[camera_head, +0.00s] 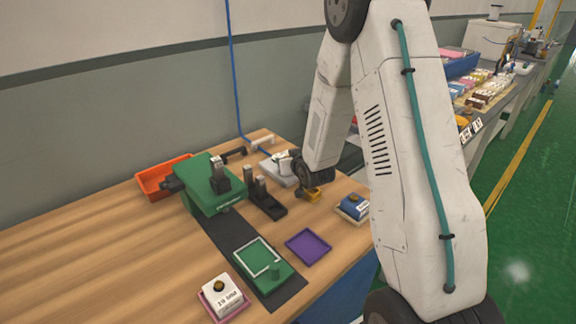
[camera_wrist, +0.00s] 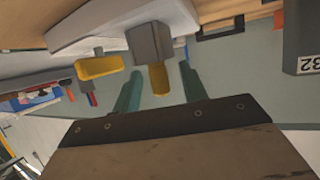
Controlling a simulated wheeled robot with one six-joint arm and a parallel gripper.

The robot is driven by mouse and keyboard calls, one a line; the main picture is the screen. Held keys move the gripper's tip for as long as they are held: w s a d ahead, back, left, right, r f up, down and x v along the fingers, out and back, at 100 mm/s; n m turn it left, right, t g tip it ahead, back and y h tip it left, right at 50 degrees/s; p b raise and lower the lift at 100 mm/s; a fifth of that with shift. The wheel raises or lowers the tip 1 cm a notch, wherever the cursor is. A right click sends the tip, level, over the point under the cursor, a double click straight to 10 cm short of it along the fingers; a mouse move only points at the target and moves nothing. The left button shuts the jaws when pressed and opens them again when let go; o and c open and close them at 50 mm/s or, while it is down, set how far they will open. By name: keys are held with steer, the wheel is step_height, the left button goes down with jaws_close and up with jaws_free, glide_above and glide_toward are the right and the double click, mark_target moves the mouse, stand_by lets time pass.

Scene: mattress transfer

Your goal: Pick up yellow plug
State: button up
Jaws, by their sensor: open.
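The yellow plug (camera_wrist: 158,80) shows in the wrist view as a short yellow cylinder on the end of a grey block (camera_wrist: 150,44). The block stands against a pale grey base (camera_wrist: 100,28). My gripper (camera_wrist: 160,72) is open, with one teal finger on each side of the plug. I cannot tell whether either finger touches it. In the head view my arm reaches down to the back right of the table, and its wrist hides most of this spot.
The wooden table (camera_head: 90,240) holds a green machine (camera_head: 205,185), an orange bin (camera_head: 152,182), a purple tray (camera_head: 308,246) and a green tray (camera_head: 284,268). A white block (camera_head: 222,290) stands at the front and a blue block (camera_head: 355,206) at the right.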

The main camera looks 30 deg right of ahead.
steer(key=shift+w, duration=0.15)
jaws_close()
steer(key=shift+r, duration=0.1)
